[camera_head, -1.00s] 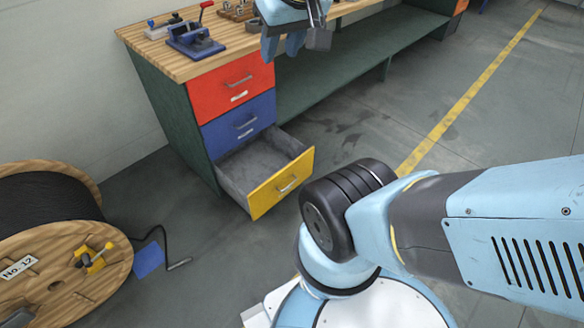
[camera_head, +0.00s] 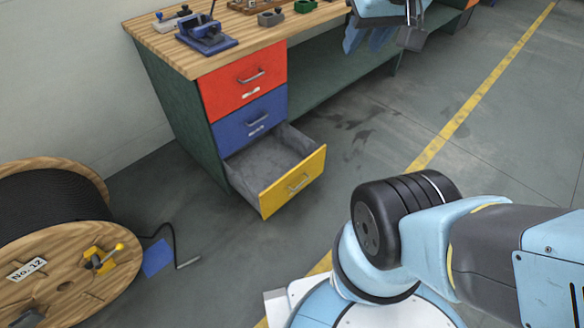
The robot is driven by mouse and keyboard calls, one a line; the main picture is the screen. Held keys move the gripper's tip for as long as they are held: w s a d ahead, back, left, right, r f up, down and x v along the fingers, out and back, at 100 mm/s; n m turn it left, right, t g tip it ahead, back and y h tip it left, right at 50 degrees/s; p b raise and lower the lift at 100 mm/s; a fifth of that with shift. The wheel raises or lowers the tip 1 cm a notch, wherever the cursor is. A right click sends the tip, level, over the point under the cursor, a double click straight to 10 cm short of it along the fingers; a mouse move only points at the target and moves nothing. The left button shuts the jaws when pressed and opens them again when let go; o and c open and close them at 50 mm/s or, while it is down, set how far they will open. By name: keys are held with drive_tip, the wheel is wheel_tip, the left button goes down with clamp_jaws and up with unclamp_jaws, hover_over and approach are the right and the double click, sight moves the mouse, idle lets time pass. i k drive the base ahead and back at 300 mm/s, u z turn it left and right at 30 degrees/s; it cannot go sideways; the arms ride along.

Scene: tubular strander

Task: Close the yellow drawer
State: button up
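The yellow drawer (camera_head: 293,182) is the lowest in the workbench's drawer stack and stands pulled out, its grey inside empty. Its metal handle (camera_head: 299,183) faces the open floor. The red drawer (camera_head: 243,84) and the blue drawer (camera_head: 250,122) above it are shut. My gripper (camera_head: 380,35) is at the top of the view, up and to the right of the yellow drawer and apart from it. Its fingers are partly blurred against the bench, so I cannot tell how far they stand apart.
The wooden bench top (camera_head: 190,62) carries a blue vise (camera_head: 206,36) and small parts. A large cable reel (camera_head: 72,265) stands at the left, with a blue sheet (camera_head: 157,258) and loose cable end beside it. Floor in front of the drawer is clear.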

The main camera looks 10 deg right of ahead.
sight(270, 170)
drive_tip(key=z, duration=0.1)
drive_tip(key=i, duration=1)
drive_tip(key=u, duration=0.45)
drive_tip(key=k, duration=1.7)
drive_tip(key=z, duration=0.5)
drive_tip(key=i, duration=0.95)
